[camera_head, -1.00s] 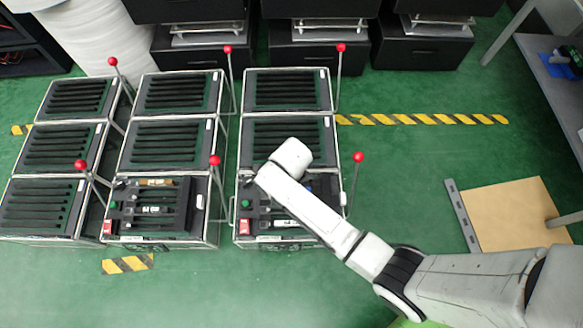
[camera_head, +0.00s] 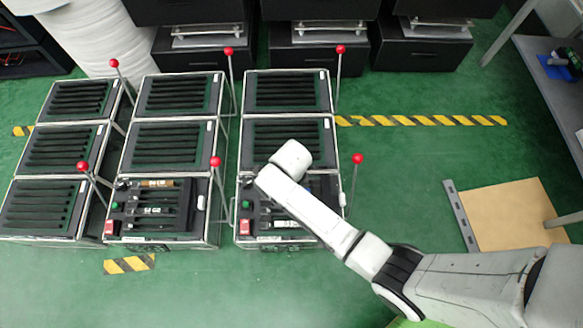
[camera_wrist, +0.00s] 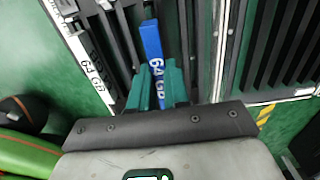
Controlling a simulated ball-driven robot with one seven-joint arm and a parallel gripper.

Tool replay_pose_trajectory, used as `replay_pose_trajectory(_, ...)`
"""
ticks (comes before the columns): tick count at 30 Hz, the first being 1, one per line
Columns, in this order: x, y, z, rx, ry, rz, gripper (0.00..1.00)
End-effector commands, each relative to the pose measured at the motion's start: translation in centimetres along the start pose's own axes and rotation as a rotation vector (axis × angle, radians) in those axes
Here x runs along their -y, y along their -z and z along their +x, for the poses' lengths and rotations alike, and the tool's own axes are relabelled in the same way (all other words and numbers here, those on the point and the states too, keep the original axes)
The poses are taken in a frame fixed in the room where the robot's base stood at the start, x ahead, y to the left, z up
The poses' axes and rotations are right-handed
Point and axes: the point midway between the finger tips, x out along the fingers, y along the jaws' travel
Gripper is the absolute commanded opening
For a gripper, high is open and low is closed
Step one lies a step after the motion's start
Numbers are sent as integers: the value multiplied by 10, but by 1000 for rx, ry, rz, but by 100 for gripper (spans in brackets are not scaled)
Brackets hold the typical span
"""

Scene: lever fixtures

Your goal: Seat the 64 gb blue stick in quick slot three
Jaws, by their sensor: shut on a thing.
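The blue stick (camera_wrist: 153,58) shows in the wrist view, with "64 GB" printed in white along it. My gripper (camera_wrist: 158,85) has teal fingers shut on the stick's near end, and the stick points away from it among dark slots. I cannot tell how deep the stick sits or which slot number it is over. In the head view my arm covers much of the right front fixture (camera_head: 243,205), and only a small bit of blue (camera_head: 309,189) shows beside the arm. My gripper is hidden there.
A white stick marked "64 GB" (camera_wrist: 90,65) lies left of the blue one. The right front fixture has a green button (camera_head: 246,205), a red switch (camera_head: 244,227) and a red-knobbed lever (camera_head: 357,159) at its right. Another loaded fixture (camera_head: 150,239) stands to the left.

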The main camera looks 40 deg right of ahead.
Motion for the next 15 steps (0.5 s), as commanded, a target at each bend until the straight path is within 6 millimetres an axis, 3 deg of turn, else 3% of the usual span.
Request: replay_pose_trajectory(15, 0, 0, 2, 0, 0, 0, 0)
